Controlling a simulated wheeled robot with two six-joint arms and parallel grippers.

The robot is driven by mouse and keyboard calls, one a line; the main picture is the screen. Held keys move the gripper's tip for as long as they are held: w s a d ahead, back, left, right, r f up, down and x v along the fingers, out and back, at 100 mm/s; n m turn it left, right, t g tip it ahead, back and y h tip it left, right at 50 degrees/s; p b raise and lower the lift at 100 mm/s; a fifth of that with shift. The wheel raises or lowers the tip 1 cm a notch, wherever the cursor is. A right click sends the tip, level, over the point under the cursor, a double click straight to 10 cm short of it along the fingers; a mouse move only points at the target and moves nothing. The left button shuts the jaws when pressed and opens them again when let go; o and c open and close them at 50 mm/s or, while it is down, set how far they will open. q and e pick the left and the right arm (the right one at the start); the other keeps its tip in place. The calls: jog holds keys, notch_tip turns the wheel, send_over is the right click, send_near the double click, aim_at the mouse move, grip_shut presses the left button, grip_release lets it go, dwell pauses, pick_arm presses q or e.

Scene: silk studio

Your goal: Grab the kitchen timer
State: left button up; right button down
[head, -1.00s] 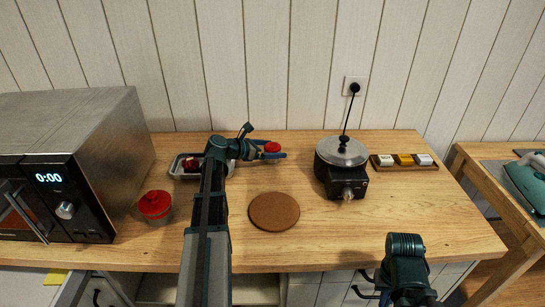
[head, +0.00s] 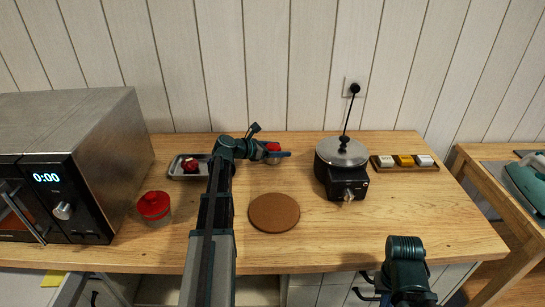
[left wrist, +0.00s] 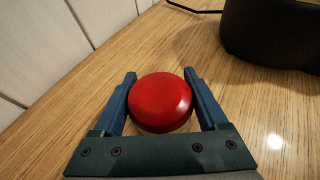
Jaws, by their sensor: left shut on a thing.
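The kitchen timer is a red, round, domed thing (left wrist: 160,102), seen from above in the left wrist view. It also shows in the head view (head: 273,147), at the back of the wooden table near the wall. My left gripper (left wrist: 161,98) is shut on it, with one blue finger along each side. In the head view the left gripper (head: 276,154) partly hides the timer's lower part. My right gripper (head: 366,293) is low in the head view at the table's front edge, away from the timer; its fingers are too small to read.
A black cooker with a lid (head: 340,168) stands right of the timer. A round cork mat (head: 274,213) lies in front. A metal tray (head: 176,172) with a red thing, a red-lidded jar (head: 154,206) and a microwave (head: 66,167) are left. The right front of the table is clear.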

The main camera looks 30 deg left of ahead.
pick_arm(q)
jog(key=shift+r, duration=0.1)
notch_tip(320, 180, up, 2)
jog(key=shift+p, duration=1.15)
jog(key=shift+r+p, duration=0.85)
jog(key=shift+r, duration=0.05)
jog(key=s+d, duration=0.2)
jog(key=s, duration=0.2)
jog(key=s+d, duration=0.3)
jog(key=s, duration=0.2)
jog(key=s+d+r+p, duration=0.1)
jog(key=s+d, duration=0.1)
jog(key=s, duration=0.3)
jog(key=shift+d, duration=0.4)
